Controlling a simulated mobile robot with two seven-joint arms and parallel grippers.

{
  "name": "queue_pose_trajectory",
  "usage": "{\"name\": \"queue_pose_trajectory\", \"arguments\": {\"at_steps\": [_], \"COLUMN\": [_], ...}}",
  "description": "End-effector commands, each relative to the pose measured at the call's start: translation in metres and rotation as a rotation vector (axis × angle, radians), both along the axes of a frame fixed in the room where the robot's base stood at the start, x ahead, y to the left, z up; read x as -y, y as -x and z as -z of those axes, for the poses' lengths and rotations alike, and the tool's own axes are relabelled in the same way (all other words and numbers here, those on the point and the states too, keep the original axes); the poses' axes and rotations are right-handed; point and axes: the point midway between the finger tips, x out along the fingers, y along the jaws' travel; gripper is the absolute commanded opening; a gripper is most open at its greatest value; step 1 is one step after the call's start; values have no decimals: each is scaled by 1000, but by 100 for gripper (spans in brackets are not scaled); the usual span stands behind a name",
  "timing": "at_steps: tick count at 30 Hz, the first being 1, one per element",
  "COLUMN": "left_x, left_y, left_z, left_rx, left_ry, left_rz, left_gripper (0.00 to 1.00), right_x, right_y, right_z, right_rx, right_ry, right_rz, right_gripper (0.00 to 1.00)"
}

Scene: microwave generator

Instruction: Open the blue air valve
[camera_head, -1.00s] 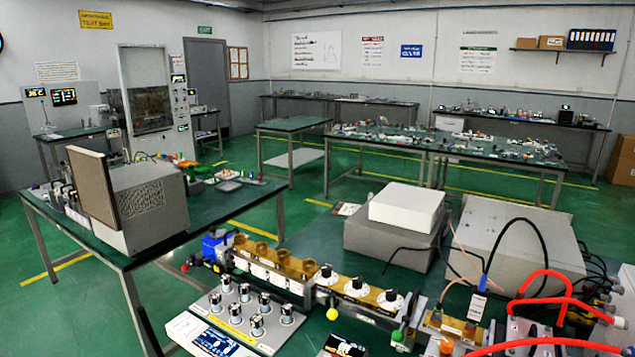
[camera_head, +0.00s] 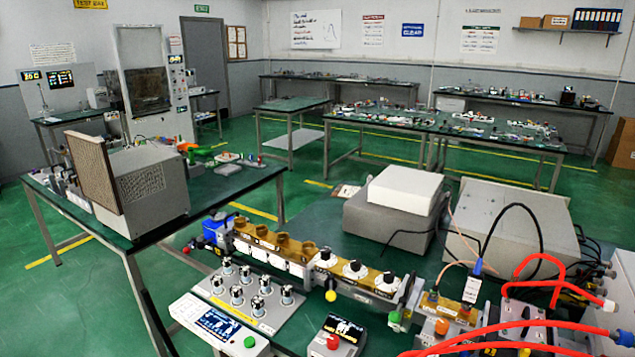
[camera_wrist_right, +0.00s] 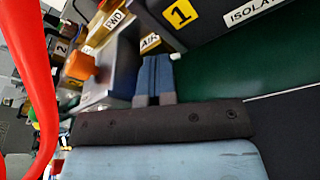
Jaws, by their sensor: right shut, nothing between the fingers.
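I cannot single out the blue air valve for certain. In the wrist view a white AIR label (camera_wrist_right: 149,42) sits on a brass-coloured block, beside a grey metal block with an orange knob (camera_wrist_right: 80,66). My right gripper (camera_wrist_right: 156,62) shows its two blue fingers side by side, shut and empty, just below the AIR label; contact cannot be told. In the head view a blue part (camera_head: 215,229) sits at the left end of the brass manifold (camera_head: 285,246), and the orange knob (camera_head: 442,326) is on a block at the lower right. My left gripper is not in view.
Red hoses (camera_head: 540,262) arch over the bench's right side; one also crosses the wrist view's left edge. A knob panel (camera_head: 240,312) stands in front of the manifold. Grey boxes (camera_head: 395,225) stand behind. A yellow "1" label (camera_wrist_right: 180,14) lies above my right fingers.

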Motion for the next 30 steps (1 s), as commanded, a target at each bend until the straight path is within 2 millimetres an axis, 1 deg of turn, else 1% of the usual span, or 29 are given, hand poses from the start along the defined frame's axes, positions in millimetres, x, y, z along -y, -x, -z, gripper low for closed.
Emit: {"name": "queue_pose_trajectory", "arguments": {"at_steps": [1,11,21,25,30], "left_x": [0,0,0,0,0], "left_y": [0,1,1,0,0], "left_z": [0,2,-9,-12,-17], "left_rx": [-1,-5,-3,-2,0], "left_ry": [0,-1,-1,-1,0], "left_rz": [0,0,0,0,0], "left_gripper": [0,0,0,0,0], "right_x": [0,-1,3,-1,-13], "right_y": [-8,-8,-6,2,21], "right_z": [-12,-11,-20,-20,-17], "right_rx": [22,21,21,21,15], "right_ry": [-1,-2,0,1,1], "right_rz": [-5,-5,-2,-2,-2], "right_gripper": [0,0,0,0,0]}}
